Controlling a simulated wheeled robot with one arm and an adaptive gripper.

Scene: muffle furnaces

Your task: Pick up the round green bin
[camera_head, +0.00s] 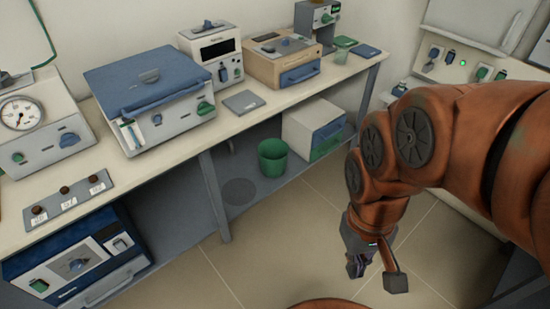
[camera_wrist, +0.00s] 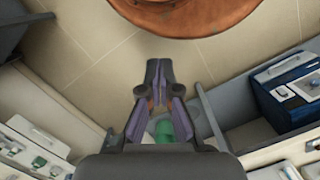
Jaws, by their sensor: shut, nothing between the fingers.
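The round green bin (camera_head: 272,158) stands upright on the grey lower shelf under the bench, near its front edge, in the head view. My gripper (camera_head: 355,268) hangs over the floor in front of the bench, to the right of the bin and well apart from it. In the wrist view my gripper (camera_wrist: 158,66) has its fingertips together with nothing held. A green shape (camera_wrist: 165,130), probably the bin, shows partly through the gap between the finger links; the rest of it is hidden by the gripper.
A white box with a blue front (camera_head: 313,128) stands on the lower shelf right of the bin. A dark round disc (camera_head: 238,192) lies left of it. A bench leg (camera_head: 214,196) stands farther left. The bench top (camera_head: 225,122) overhangs the shelf. The tiled floor (camera_head: 270,245) in front is clear.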

